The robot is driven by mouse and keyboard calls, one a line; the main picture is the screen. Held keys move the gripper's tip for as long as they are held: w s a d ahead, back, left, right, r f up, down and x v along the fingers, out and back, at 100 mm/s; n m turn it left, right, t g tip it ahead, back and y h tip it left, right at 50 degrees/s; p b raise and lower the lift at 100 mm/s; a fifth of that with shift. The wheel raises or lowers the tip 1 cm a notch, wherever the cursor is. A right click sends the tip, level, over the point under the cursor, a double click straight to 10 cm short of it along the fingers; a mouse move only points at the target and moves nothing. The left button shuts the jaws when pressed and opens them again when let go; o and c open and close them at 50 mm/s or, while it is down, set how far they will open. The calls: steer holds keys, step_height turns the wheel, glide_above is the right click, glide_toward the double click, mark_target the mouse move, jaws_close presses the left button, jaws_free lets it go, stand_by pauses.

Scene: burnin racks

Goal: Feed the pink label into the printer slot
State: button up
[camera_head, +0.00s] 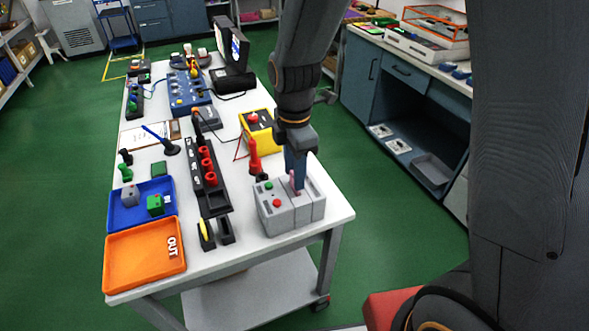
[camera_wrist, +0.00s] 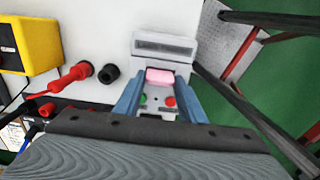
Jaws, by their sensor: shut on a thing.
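The printer (camera_head: 275,215) is a grey box with a green and a red button, at the front right of the white table. In the wrist view its pale body (camera_wrist: 163,61) has a long grey strip beyond the label. My gripper (camera_head: 297,178) points down over the printer, its blue fingers shut on the pink label (camera_wrist: 160,76). The label also shows as a small pink patch in the head view (camera_head: 292,182). I cannot tell whether the label touches the printer or sits in its slot.
A red screwdriver-like tool (camera_head: 254,157) stands just behind the printer, near a yellow box (camera_head: 258,133). A black rack with red cylinders (camera_head: 207,165) is left of it. An orange OUT tray (camera_head: 145,254) and a blue tray (camera_head: 168,218) lie at the table's left front.

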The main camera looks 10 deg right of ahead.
steer(key=shift+f+b, duration=0.6)
steer(key=shift+f, duration=0.65)
steer(key=o, duration=1.1)
steer(key=shift+r+b, duration=0.75)
steer(key=shift+r, duration=3.2)
